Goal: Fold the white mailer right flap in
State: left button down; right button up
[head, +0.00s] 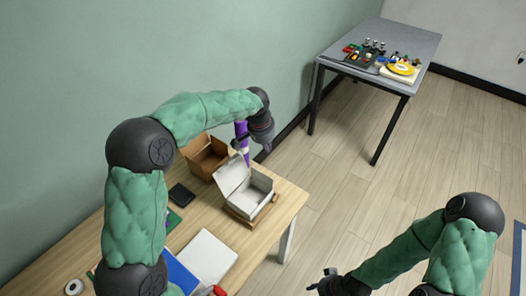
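The white mailer (262,186) is an open box near the right end of the wooden table. A large white panel (231,175) stands up at its left side. I cannot make out its right flap clearly. My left gripper (244,160) hangs over the back of the mailer, close to the raised panel. Purple parts show at it, and I cannot tell whether they belong to the gripper or to something it holds. Its fingertips are too small to read. My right gripper (318,284) is low in the picture, over the floor, away from the table and the mailer.
A brown cardboard box (196,160) stands open behind the mailer. Brown board (240,216) shows under the mailer's front. A black flat item (181,195), white sheet (208,257) and blue item (180,273) lie leftward. A grey table (425,45) with small items stands far off.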

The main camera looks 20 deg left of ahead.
pick_arm(q)
notch_tip(320, 180, down, 9)
jog(key=s+b, duration=0.1)
jog(key=b, duration=0.3)
jog(key=shift+s+a, duration=0.2)
jog(key=shift+s, duration=0.15)
jog(key=shift+f, duration=0.1)
dwell(0.3)
